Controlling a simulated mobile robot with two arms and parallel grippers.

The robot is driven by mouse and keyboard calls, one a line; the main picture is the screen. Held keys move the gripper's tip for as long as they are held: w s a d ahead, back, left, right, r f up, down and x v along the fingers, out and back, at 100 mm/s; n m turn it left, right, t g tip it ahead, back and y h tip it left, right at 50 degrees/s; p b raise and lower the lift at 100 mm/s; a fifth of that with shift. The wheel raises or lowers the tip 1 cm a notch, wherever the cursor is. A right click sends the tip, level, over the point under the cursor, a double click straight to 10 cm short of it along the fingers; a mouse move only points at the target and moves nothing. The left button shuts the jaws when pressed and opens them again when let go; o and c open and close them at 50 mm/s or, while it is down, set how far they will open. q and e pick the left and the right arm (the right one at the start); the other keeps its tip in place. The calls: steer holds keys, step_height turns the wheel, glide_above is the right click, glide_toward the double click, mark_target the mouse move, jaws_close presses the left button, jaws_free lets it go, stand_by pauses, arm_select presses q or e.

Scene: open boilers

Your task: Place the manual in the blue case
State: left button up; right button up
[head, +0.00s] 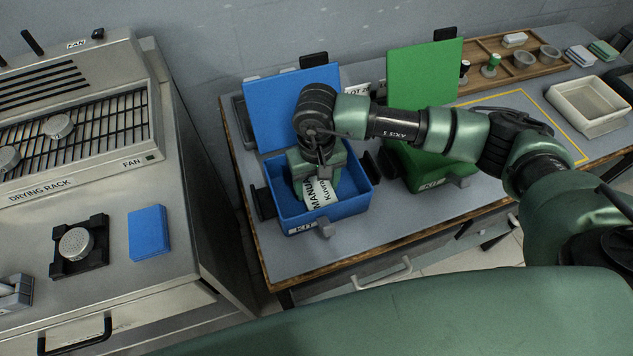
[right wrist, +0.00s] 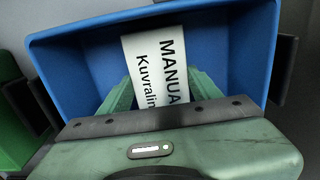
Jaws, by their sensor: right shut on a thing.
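The blue case (head: 348,205) stands open on the grey table, its lid (head: 282,103) raised at the back. My right gripper (head: 317,185) reaches down into the case from above, shut on the white manual (head: 325,196). In the right wrist view the manual (right wrist: 163,72) sits between the green fingers of my right gripper (right wrist: 160,92), inside the walls of the blue case (right wrist: 90,55). I cannot tell whether the manual touches the case floor. My left gripper is not in view.
A green case (head: 425,170) with a raised lid (head: 425,72) stands to the right of the blue case. A wooden tray (head: 548,70) and a pale bin (head: 590,105) are farther right. The drying rack (head: 75,125) and a blue block (head: 149,231) are at left.

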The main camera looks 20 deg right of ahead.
mark_target(316, 188)
steer(key=shift+f+b, duration=0.15)
steer(key=shift+b, duration=0.15)
steer(key=o, duration=1.5)
steer(key=shift+r+p, duration=0.3)
steer(key=shift+p, duration=0.05)
steer(key=shift+r, duration=0.3)
steer(key=shift+r+b, duration=1.35)
steer(key=shift+r, duration=4.3)
